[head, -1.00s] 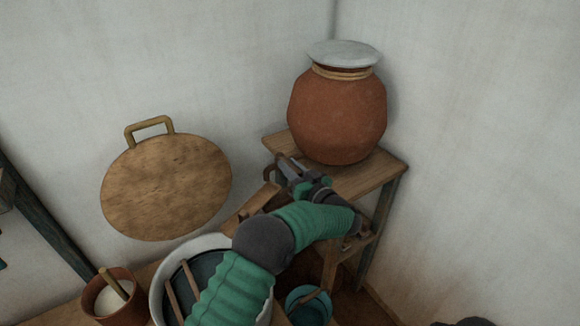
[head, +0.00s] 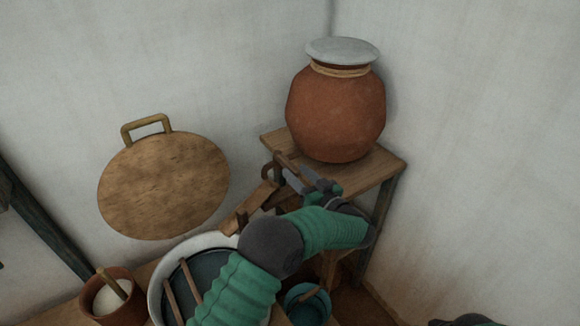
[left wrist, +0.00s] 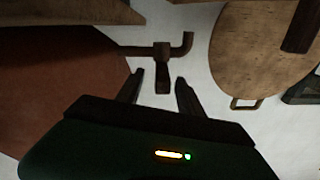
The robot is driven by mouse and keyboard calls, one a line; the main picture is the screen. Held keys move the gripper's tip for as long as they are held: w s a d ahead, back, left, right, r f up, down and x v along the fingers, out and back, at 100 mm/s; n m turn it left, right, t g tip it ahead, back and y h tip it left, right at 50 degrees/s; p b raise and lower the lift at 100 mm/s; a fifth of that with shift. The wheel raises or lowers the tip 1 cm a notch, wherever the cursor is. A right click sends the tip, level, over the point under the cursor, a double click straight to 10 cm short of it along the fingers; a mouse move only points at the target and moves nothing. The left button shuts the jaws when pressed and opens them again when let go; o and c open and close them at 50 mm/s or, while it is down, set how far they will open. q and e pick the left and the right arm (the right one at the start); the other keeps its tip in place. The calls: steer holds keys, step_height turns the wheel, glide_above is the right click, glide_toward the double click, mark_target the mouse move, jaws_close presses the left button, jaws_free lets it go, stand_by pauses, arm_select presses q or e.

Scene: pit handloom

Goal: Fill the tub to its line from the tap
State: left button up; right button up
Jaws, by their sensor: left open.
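The clay water jar (head: 336,115) stands on a wooden stand in the corner. Its tap (head: 268,171) sticks out on the left; in the left wrist view the tap (left wrist: 186,44) has a bent spout and a short handle (left wrist: 162,76). My left gripper (head: 304,177) is open beside the tap. In the left wrist view the handle shows between the gripper's fingers (left wrist: 159,77), and I see no clear contact. The pale-rimmed tub (head: 156,282) is at the lower left, dark inside and partly hidden by my left arm. Its line and any flowing water cannot be made out.
A wooden chute (head: 247,210) slopes from below the tap toward the tub. The wooden stand (head: 385,168) holds the jar. A teal pail (head: 304,309) is below, right of the tub. A pot of white stuff (head: 112,296) is at the left. A round wooden board (head: 163,187) is against the wall.

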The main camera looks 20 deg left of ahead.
arm_select(q)
steer(key=v, duration=1.2)
steer(key=shift+d, duration=0.15)
steer(key=w+r+m+t+h+p, duration=0.2)
steer(key=w+r+m+t+h, duration=0.25)
steer(key=w+h, duration=0.3)
steer(key=s+a+f+m+g+h+p, duration=0.1)
steer(key=s+a+f+g+h, duration=0.1)
steer(key=s, duration=0.9)
steer(key=s+a+f+m+g+h+p, duration=0.1)
steer(key=s+a+f+g, duration=0.4)
steer(key=s, duration=0.6)
steer(key=s+a+f+m+g+h+p, duration=0.1)
steer(key=s+a+f+g+h, duration=0.2)
steer(key=s, duration=0.8)
steer(key=a+f+g, duration=0.1)
steer(key=a+g, duration=0.1)
steer(key=g, duration=0.1)
steer(key=shift+s+a, duration=0.35)
steer(key=shift+a, duration=0.05)
steer(key=shift+a+g, duration=0.15)
steer(key=shift+g, duration=0.1)
